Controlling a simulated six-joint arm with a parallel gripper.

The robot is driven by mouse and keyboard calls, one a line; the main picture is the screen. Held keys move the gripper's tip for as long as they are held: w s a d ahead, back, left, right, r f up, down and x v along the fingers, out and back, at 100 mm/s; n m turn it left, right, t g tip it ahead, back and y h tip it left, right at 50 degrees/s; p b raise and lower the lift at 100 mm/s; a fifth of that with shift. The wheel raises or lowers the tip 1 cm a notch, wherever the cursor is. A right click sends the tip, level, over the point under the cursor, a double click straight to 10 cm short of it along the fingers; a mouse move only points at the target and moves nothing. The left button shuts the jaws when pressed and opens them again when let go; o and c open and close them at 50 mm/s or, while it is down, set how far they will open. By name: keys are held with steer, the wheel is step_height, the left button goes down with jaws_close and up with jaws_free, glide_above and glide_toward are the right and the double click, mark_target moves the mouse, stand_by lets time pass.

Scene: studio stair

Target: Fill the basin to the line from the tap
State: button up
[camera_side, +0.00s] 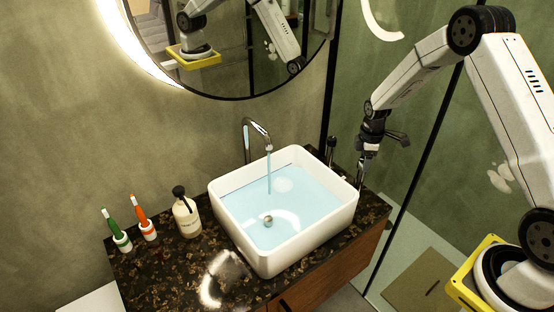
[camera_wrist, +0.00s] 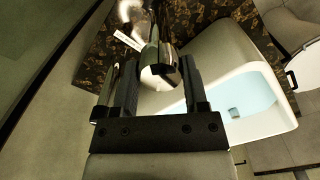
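The white basin (camera_side: 300,243) stands on the counter with pale blue water (camera_side: 300,205) in it. A thin dark line (camera_side: 256,179) runs along its inner back wall, close above the water surface. The chrome tap (camera_side: 257,128) pours a thin stream into the basin. A dark upright fitting (camera_side: 331,150) stands behind the basin's right back corner. My gripper (camera_side: 362,178) points down beside the basin's right side. In the wrist view its fingers (camera_wrist: 158,92) are apart, with a rounded chrome part (camera_wrist: 158,68) between or beyond them. I cannot tell whether they touch it.
A soap bottle (camera_side: 187,216), a green toothbrush holder (camera_side: 121,240) and an orange one (camera_side: 147,229) stand left of the basin on the dark speckled counter (camera_side: 170,275). A round mirror hangs above. A small white label (camera_wrist: 128,40) shows near the chrome part. A glass panel stands at right.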

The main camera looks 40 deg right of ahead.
jaws_close()
steer(key=shift+m, duration=3.4)
steer(key=o, duration=1)
jaws_free()
steer(key=shift+r, duration=0.1)
steer(key=shift+r, duration=3.85)
